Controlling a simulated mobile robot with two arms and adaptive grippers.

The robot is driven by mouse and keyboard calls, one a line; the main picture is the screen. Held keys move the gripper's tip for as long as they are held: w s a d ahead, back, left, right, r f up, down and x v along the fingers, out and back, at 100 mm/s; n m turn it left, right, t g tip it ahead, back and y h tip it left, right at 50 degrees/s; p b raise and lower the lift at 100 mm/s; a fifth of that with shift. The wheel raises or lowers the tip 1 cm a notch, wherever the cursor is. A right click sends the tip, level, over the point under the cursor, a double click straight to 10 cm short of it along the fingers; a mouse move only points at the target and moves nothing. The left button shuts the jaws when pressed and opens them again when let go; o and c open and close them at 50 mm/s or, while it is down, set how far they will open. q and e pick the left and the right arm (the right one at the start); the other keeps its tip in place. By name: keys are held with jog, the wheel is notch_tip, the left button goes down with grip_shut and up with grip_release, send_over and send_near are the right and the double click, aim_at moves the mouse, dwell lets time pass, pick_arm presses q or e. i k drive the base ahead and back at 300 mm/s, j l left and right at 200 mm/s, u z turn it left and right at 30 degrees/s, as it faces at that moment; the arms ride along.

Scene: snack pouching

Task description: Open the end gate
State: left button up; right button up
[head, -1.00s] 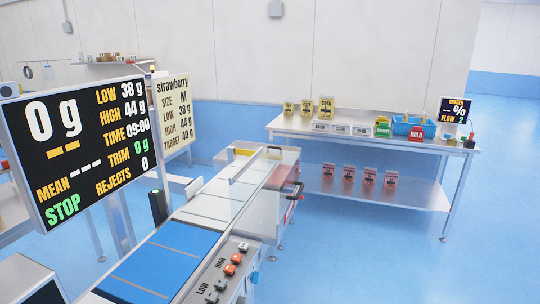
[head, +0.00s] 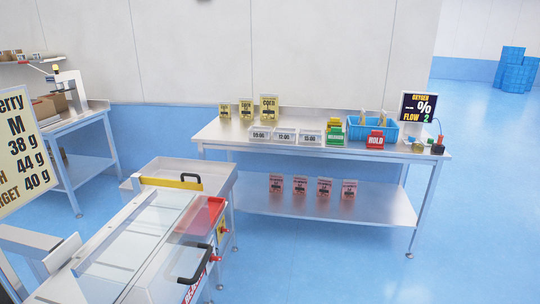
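A yellow bar (head: 165,183) with a black handle (head: 190,178) stands across the far end of the conveyor, at the lower left of the head view. It looks like the end gate, and it appears to be down across the conveyor's end. The clear-covered conveyor (head: 125,245) runs from the lower left up to it. Neither of my grippers shows in the head view.
A second black handle (head: 193,267) and a red bin (head: 205,218) are on the conveyor's right side. A steel tray table (head: 160,167) stands past the gate. A steel table (head: 215,133) with signs, a blue crate (head: 386,131) and a screen (head: 418,106) stands behind. Floor at right is clear.

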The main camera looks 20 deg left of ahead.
aim_at(182, 184)
jog(key=i+u, duration=0.15)
jog(key=i, duration=0.3)
jog(key=i+l+u, duration=0.15)
jog(key=i, duration=0.3)
jog(key=i+l+u, duration=0.1)
jog(key=i, duration=0.4)
jog(key=i+l+u, duration=0.15)
jog(key=i, duration=0.25)
jog(key=i+l, duration=0.05)
